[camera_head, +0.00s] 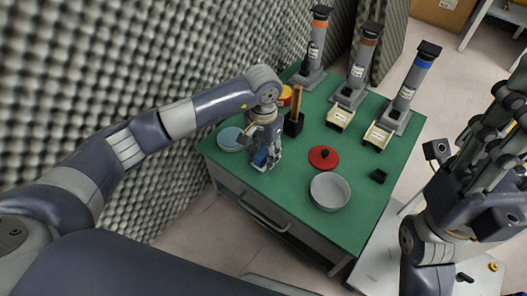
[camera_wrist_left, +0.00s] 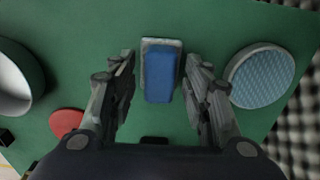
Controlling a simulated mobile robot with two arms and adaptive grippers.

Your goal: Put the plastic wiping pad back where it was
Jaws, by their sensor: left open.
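The plastic wiping pad (camera_wrist_left: 163,76), a blue block with a grey part at its far end, lies on the green table top in the left wrist view. In the head view a bit of the pad's blue (camera_head: 260,158) shows at my left gripper (camera_head: 266,160). My left gripper is open, with one finger on each side of the pad (camera_wrist_left: 161,62); gaps show between the fingers and the pad. My right gripper (camera_head: 490,120) is at the right of the head view, away from the table's left half; its jaw opening is unclear.
A light blue round dish (camera_head: 230,139) lies left of my left gripper. A black holder (camera_head: 293,124), red lid (camera_head: 323,157), white bowl (camera_head: 330,191) and small black block (camera_head: 378,176) stand on the table (camera_head: 290,205). Several dispensers (camera_head: 355,75) line the back. Foam wall borders the left.

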